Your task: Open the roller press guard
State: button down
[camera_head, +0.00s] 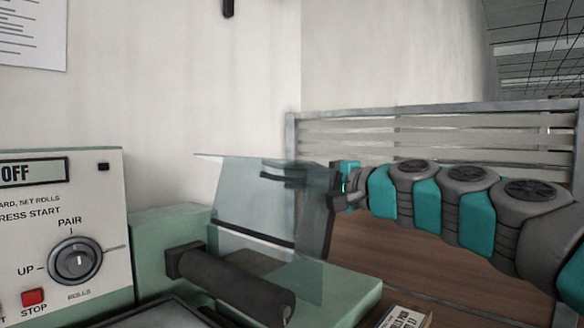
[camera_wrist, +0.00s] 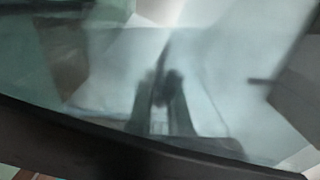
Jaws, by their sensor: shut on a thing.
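The roller press guard (camera_head: 245,195) is a clear, bluish panel standing steeply above the green press at the centre of the head view. My gripper (camera_head: 285,176) reaches in from the right and is shut on the guard near its right side. The exact grip point is partly obscured by the panel and blurred. In the wrist view, my gripper (camera_wrist: 167,88) shows its two dark fingers close together, with the pale, see-through guard (camera_wrist: 215,75) around them. A black roller (camera_head: 230,285) lies in front of and below the guard.
A control panel (camera_head: 105,210) at the left reads OFF, with a PAIR/UP knob (camera_head: 75,260) and a red STOP button (camera_head: 34,297). A slatted metal rack (camera_head: 460,140) stands behind my arm. A small printed card (camera_head: 405,317) lies at the front right on the brown surface.

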jog(key=shift+w+f+m, duration=0.2)
jog(key=shift+f+m, duration=0.2)
jog(key=shift+f, duration=0.25)
jog(key=c, duration=0.9)
grip_release()
jog(key=shift+r, duration=0.2)
jog(key=shift+s+d, duration=0.1)
jog(key=shift+d, duration=0.05)
jog(key=v, duration=0.7)
jog(key=shift+s+d+b, duration=0.15)
jog(key=shift+d+b, duration=0.1)
jog(key=shift+b, duration=0.05)
jog(key=shift+b+v, duration=0.55)
jog(key=shift+v, duration=3.95)
